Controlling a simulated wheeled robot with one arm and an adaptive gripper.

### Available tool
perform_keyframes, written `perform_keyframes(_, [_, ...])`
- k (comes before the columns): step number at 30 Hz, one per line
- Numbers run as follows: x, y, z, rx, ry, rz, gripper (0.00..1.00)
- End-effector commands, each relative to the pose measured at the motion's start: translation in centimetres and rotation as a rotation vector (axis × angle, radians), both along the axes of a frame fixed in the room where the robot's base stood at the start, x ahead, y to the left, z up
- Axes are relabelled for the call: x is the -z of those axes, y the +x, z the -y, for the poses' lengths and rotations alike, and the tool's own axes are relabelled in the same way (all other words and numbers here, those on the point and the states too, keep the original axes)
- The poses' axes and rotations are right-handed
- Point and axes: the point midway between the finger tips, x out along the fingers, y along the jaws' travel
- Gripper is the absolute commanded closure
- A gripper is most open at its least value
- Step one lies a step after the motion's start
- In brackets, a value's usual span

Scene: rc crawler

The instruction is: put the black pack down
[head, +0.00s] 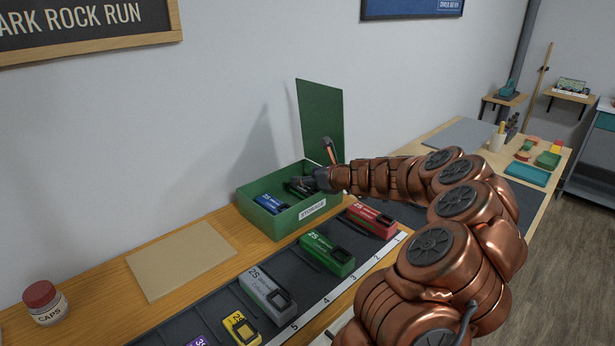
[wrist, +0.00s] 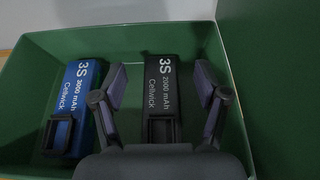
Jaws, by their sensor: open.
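The black pack (wrist: 163,95), marked 3S 2000 mAh, lies inside the green storage box (head: 270,221), to the right of a blue pack (wrist: 76,100). In the wrist view my gripper (wrist: 160,85) is open, with one finger on each side of the black pack. I cannot tell whether either finger touches it. In the head view my gripper (head: 308,183) reaches into the box from the right, and the black pack is mostly hidden by it. The blue pack also shows in the head view (head: 270,204), at the left inside the box.
The box's lid (head: 320,118) stands open at the back. Red (head: 371,219), green (head: 327,254), grey (head: 267,290) and yellow (head: 241,328) packs lie on the dark numbered mat in front. A tan board (head: 180,258) and a caps jar (head: 45,303) are at the left.

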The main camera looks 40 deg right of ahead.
Motion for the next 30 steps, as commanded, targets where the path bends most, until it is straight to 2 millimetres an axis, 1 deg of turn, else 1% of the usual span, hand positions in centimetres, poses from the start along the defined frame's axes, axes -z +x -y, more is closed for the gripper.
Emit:
perform_keyframes(4, [-0.6,0.0,0.1,0.001,-0.001,0.0,0.27])
perform_keyframes(7, [-1.5,-0.2,0.2,0.002,-0.003,0.0,0.27])
perform_keyframes(11, [-1.8,-1.8,0.4,0.002,0.0,0.0,0.27])
perform_keyframes(24, [-4.2,-7.4,1.1,0.001,0.0,0.0,0.27])
perform_keyframes(30, [-5.2,-9.5,1.5,0.003,-0.001,0.001,0.27])
